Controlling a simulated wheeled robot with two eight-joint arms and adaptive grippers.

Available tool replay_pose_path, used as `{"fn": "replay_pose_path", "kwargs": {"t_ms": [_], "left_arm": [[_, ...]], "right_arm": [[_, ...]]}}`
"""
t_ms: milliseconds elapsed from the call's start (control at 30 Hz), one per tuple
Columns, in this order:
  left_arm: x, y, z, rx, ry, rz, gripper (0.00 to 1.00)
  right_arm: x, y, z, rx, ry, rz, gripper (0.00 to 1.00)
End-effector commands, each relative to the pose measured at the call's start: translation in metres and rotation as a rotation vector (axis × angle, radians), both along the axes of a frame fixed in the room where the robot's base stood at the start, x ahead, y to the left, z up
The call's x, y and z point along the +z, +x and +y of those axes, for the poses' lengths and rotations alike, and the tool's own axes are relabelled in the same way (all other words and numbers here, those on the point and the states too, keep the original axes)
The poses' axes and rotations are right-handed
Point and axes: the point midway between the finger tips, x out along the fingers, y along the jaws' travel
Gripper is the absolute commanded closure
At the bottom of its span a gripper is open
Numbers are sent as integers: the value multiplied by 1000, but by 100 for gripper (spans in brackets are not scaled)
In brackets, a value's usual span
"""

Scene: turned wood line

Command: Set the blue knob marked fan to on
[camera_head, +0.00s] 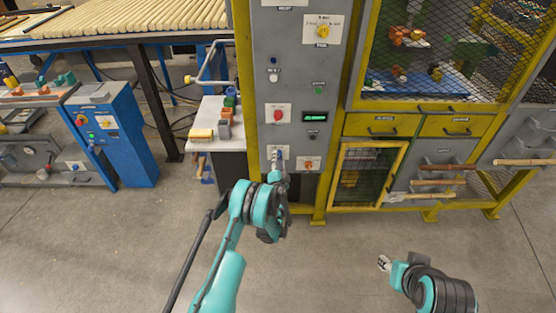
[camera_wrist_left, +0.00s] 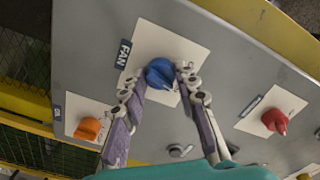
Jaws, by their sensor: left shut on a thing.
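The blue knob (camera_wrist_left: 160,73) sits on a white plate (camera_wrist_left: 178,42) beside a dark label reading FAN, seen in the left wrist view. My left gripper (camera_wrist_left: 163,80) has one finger on each side of the knob and is shut on it. In the head view my left gripper (camera_head: 279,160) is at the lower part of the grey panel (camera_head: 262,90), hiding most of the knob. My right gripper (camera_head: 384,263) is low at the right, over the floor and away from the panel; its fingers are too small to read.
An orange knob (camera_wrist_left: 90,127) and a red knob (camera_wrist_left: 275,121) sit on plates near the blue one. A small table (camera_head: 205,144) with blocks stands left of the panel. A yellow-framed mesh cabinet (camera_head: 450,60) stands right. The floor in front is clear.

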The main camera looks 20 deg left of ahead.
Motion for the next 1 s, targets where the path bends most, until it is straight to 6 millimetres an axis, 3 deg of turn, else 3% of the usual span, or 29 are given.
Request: {"fn": "replay_pose_path", "kwargs": {"t_ms": [400,1000], "left_arm": [[1,1,0,0,215,62,99],[1,1,0,0,258,74,99]], "right_arm": [[0,0,0,0,0,0,60],[0,0,0,0,0,0,60]]}}
